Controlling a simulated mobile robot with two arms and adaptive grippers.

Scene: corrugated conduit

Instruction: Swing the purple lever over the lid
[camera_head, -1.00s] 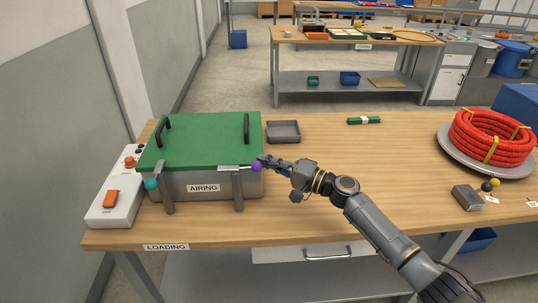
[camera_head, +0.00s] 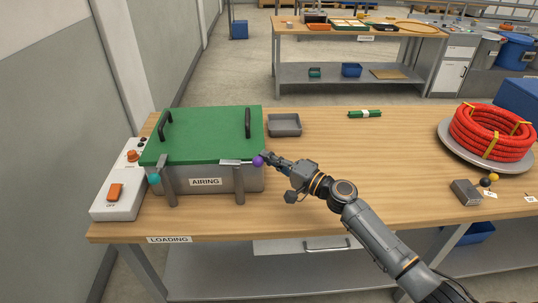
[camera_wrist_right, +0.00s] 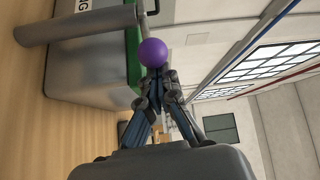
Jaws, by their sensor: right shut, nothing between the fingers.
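The grey box marked AIRING (camera_head: 222,180) stands on the left of the table with its green lid (camera_head: 205,135) lying on top. The purple lever's ball (camera_head: 258,161) is at the lid's front right corner, on a flat metal arm at the right post (camera_head: 239,185). A teal ball (camera_head: 154,179) is at the left post (camera_head: 168,187). My right gripper (camera_head: 268,157) is shut and empty, its fingertips against or very close to the purple ball. In the right wrist view the purple ball (camera_wrist_right: 153,52) is just beyond the shut fingertips (camera_wrist_right: 156,75). My left gripper is not in view.
A white switch box (camera_head: 120,195) marked OFF stands left of the box. A grey tray (camera_head: 285,125) is behind my right gripper. A red conduit coil (camera_head: 492,135) lies on a round plate at the right. The table's middle is clear.

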